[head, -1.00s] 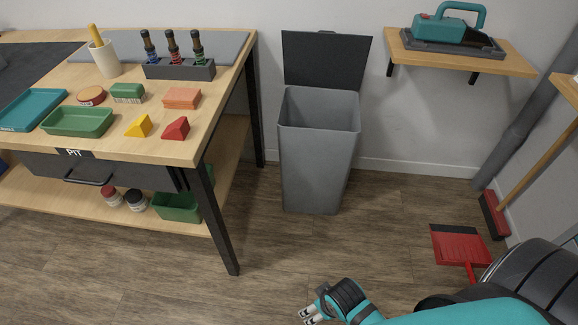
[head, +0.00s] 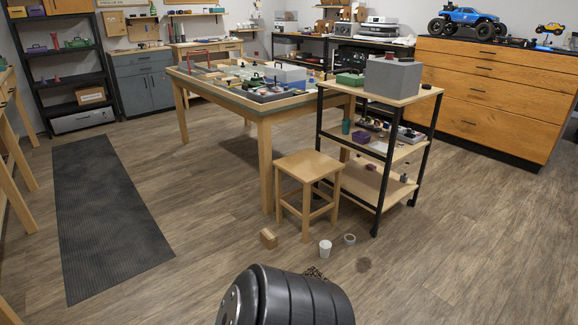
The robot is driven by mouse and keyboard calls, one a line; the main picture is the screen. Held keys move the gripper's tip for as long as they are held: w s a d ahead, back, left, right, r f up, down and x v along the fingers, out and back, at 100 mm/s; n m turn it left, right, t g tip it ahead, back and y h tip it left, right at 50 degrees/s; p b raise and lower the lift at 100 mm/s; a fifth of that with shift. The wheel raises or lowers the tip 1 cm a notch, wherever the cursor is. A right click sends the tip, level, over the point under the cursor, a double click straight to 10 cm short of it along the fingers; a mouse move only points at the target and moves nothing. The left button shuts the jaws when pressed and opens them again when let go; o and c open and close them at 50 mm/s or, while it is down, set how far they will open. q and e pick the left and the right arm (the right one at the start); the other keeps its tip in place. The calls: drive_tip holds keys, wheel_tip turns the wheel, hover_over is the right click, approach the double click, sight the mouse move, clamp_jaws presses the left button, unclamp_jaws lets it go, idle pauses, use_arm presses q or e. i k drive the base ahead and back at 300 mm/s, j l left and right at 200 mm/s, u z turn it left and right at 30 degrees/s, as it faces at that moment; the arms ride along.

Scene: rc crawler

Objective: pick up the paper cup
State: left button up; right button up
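A white paper cup (head: 325,250) stands on the wooden floor in front of the stool and the cart, low in the middle of the head view. It looks upright. A small roll or ring (head: 349,239) lies just right of it, and a small tan block (head: 268,238) lies to its left. A dark rounded part of my own arm fills the bottom middle, nearer than the cup. Neither of my grippers shows in this view.
A wooden stool (head: 308,165) and a black-framed cart (head: 379,160) stand behind the cup. A brown patch (head: 364,264) is on the floor to its right. A large worktable (head: 264,115) stands further back. Floor is clear on the right; a dark mat (head: 105,215) lies left.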

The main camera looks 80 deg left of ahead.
sight(324, 246)
drive_tip(key=u, duration=2.4)
